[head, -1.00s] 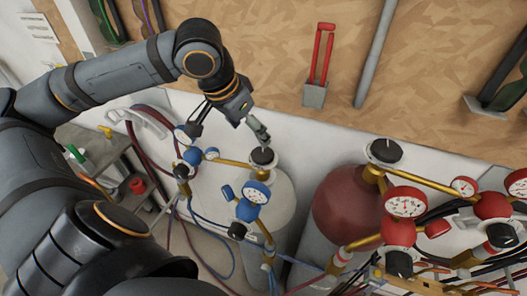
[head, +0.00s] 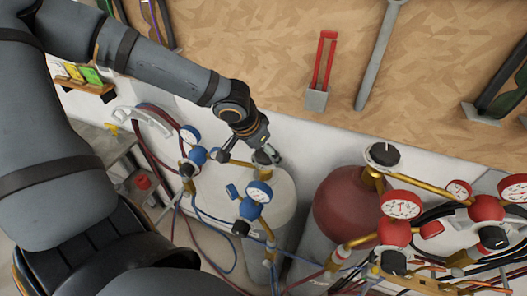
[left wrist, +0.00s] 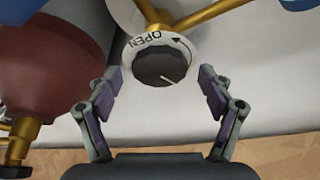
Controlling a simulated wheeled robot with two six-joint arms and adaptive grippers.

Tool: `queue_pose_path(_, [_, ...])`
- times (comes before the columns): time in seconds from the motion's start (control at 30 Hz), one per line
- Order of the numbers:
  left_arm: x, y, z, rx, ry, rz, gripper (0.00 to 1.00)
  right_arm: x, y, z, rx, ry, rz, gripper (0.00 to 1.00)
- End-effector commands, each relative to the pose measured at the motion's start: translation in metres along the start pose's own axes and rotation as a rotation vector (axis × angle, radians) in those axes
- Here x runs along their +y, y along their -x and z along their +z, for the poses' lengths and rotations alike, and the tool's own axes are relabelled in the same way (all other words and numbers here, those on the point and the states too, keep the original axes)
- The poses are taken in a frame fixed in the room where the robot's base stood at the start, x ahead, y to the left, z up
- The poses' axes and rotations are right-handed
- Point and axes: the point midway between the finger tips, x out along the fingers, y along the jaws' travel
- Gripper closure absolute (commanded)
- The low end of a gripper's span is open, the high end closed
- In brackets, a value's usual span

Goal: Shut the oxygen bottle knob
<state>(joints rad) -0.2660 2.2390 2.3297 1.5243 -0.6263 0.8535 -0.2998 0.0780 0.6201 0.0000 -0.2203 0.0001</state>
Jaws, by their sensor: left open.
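The oxygen bottle (head: 275,200) is the pale one with blue gauges in the head view. Its black knob (head: 264,157) is on top, partly hidden by my left gripper (head: 267,148). My left gripper (left wrist: 161,82) is open, one finger on each side of the knob, with visible gaps on both sides. Contact is not visible. My right gripper is not in view.
A dark red bottle (head: 347,205) with red gauges (head: 400,205) stands to the right. Blue gauges (head: 258,192) and brass pipes sit close beside the oxygen bottle's knob. Hoses hang below. A wooden board (head: 260,50) with tools is behind, and a grey bench (head: 95,140) is at left.

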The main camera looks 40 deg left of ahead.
Motion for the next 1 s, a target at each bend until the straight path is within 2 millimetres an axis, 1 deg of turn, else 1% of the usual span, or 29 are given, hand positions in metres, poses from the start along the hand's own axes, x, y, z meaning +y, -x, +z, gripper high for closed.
queue_pose_path(0.3, [0.001, -0.002, 0.0, 0.001, 0.0, 0.002, 0.2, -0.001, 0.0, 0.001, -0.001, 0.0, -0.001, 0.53])
queue_pose_path(0.7, [0.0, -0.002, 0.0, 0.001, 0.0, 0.002, 0.74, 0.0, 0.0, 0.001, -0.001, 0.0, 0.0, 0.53])
queue_pose_path(0.77, [0.001, -0.001, -0.001, 0.001, -0.003, 0.003, 0.74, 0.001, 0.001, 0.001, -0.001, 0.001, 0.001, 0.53])
queue_pose_path(0.83, [0.0, 0.002, -0.002, 0.0, -0.026, 0.015, 0.74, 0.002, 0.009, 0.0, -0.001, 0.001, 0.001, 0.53])
queue_pose_path(1.0, [-0.001, 0.006, -0.003, -0.003, -0.179, 0.082, 0.74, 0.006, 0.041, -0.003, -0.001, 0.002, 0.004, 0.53])
